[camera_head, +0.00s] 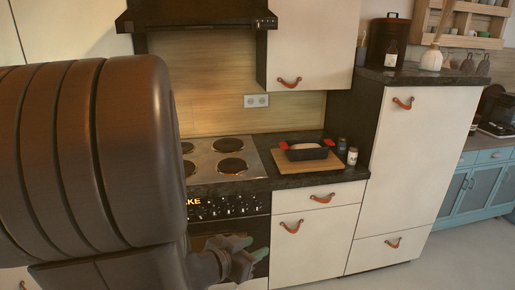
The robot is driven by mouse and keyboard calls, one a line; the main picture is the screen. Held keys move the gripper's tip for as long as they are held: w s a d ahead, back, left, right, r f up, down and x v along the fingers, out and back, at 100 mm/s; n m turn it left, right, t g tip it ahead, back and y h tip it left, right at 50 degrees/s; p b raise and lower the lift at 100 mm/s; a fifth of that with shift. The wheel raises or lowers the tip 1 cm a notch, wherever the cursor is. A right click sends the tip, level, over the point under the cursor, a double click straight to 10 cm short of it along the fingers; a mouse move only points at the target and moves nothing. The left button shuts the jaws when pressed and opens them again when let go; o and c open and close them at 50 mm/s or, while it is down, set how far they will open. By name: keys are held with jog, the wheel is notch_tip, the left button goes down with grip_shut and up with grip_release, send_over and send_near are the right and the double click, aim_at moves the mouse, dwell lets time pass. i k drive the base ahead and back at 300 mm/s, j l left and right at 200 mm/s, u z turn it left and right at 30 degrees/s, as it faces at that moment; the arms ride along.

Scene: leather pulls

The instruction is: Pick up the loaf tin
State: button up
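The loaf tin (306,154) is a dark rectangular tin with red handles at its two ends and something pale inside. It sits on a wooden board (290,170) on the dark counter, right of the stove. My gripper (258,249) is low in front of the oven, below and left of the tin and well apart from it. Its fingers show greenish tips and are small in the view. I cannot tell how far apart they are.
Two small jars, one dark (341,146) and one pale (352,156), stand right of the board. A stove (215,160) with several burners lies left of it. A tall cabinet (405,150) rises at the right, and an upper cabinet (312,45) hangs above.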

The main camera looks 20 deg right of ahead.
aim_at(314, 153)
jog(key=i+l+u, duration=0.15)
jog(key=l+u, duration=0.65)
jog(key=l, duration=0.25)
jog(key=l+u, duration=0.35)
jog(key=l, duration=0.25)
jog(key=l+u, duration=0.4)
jog(key=l, duration=0.15)
jog(key=k+l, duration=0.1)
jog(key=l, duration=0.75)
jog(key=k+l+u, duration=0.1)
jog(key=l, duration=0.35)
jog(key=k+l, duration=0.15)
jog(key=l, duration=0.25)
